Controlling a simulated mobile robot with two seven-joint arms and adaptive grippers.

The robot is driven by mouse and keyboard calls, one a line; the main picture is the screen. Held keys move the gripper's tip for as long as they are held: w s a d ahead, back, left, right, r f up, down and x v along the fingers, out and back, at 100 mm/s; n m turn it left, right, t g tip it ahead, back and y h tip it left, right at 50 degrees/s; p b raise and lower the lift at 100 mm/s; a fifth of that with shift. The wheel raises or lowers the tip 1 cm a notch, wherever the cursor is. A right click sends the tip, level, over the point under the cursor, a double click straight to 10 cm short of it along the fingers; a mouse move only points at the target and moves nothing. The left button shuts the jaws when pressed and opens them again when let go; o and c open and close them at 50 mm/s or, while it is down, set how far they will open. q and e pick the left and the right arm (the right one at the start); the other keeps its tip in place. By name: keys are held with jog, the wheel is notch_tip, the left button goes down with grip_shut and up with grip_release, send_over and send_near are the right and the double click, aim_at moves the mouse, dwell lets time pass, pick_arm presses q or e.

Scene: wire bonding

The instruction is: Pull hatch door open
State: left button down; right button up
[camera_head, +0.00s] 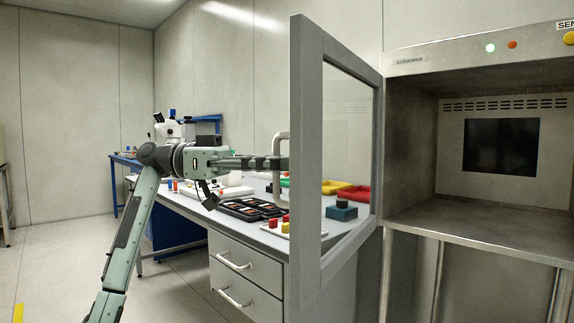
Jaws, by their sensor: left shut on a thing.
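The hatch door (307,170) is a grey frame with a clear pane, hinged at the left side of the steel hatch cabinet (410,62). It stands wide open, swung out toward me. Its pale loop handle (277,190) is on the door's left face. My left gripper (272,163) reaches in from the left and is shut on the handle near its upper part. The fingertips are small and partly merge with the handle. The cabinet's inside (470,205) is exposed and looks empty, with a dark panel on its back wall. My right gripper is not in view.
A workbench (235,232) with drawers stands behind the door. It holds black trays (252,209), a microscope (172,130), a red bin (356,193) and a yellow bin (335,186). My left arm passes in front of the bench. The floor at left is clear.

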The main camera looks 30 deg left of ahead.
pick_arm(q)
jog(key=shift+w+a+f, duration=0.1)
jog(key=shift+a, duration=0.85)
jog(key=c, duration=1.6)
grip_release()
jog(key=shift+a, duration=0.1)
jog(key=shift+a, duration=0.1)
jog(key=v, duration=1.1)
jog(key=shift+a, duration=0.4)
